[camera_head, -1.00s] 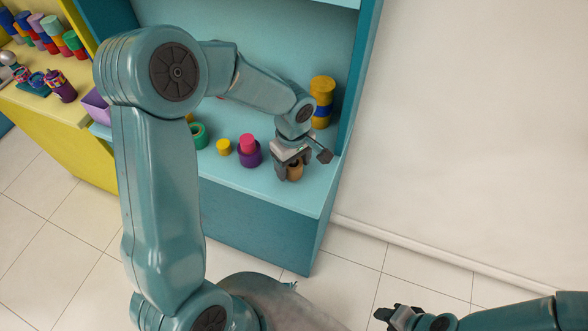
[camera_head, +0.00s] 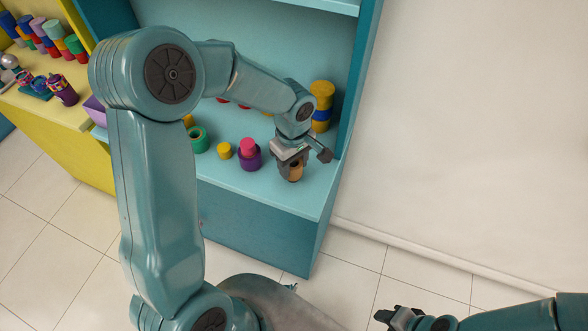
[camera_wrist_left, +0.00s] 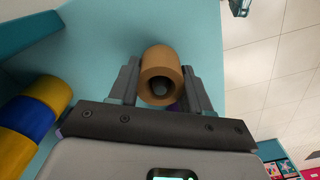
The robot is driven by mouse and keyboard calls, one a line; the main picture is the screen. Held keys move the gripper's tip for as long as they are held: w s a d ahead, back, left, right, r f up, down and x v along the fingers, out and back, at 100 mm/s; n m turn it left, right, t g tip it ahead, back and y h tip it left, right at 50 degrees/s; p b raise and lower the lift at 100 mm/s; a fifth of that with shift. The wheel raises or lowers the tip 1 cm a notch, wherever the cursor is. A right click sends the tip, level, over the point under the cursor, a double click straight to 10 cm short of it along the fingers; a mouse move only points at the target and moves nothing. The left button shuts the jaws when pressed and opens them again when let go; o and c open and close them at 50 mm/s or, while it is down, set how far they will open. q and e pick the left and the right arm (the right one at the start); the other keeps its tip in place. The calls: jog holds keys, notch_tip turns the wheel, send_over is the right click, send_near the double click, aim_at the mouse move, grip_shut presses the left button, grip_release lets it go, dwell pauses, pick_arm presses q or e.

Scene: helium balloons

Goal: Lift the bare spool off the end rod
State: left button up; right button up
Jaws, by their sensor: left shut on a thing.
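A bare tan spool (camera_head: 296,171) is at the right end of the teal shelf. My left gripper (camera_head: 290,166) comes down on it from above. In the left wrist view the tan spool (camera_wrist_left: 161,72) sits between the two fingers of my left gripper (camera_wrist_left: 164,90), which is shut on it. A dark round end shows inside the spool's hole; I cannot tell whether it is the rod. The spool's base is hidden. My right gripper (camera_head: 388,316) is at the bottom right, far from the shelf, and its jaw state is unclear.
A yellow and blue stack (camera_head: 322,103) stands behind my left gripper. To the left on the shelf are a purple cup with a pink piece (camera_head: 249,155), a small yellow piece (camera_head: 224,150) and a green ring (camera_head: 198,139). A side wall (camera_head: 356,80) closes the shelf's right.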

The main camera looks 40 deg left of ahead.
pick_arm(q)
jog(key=shift+r, duration=0.25)
notch_tip(320, 180, up, 11)
jog(key=p, duration=0.7)
dwell(1.1)
jog(key=shift+f, duration=0.1)
dwell(0.4)
jog(key=w+d+m, duration=0.3)
jog(key=d+m, duration=0.4)
jog(key=m, duration=0.7)
jog(key=shift+d+m, duration=0.2)
jog(key=shift+m, duration=0.1)
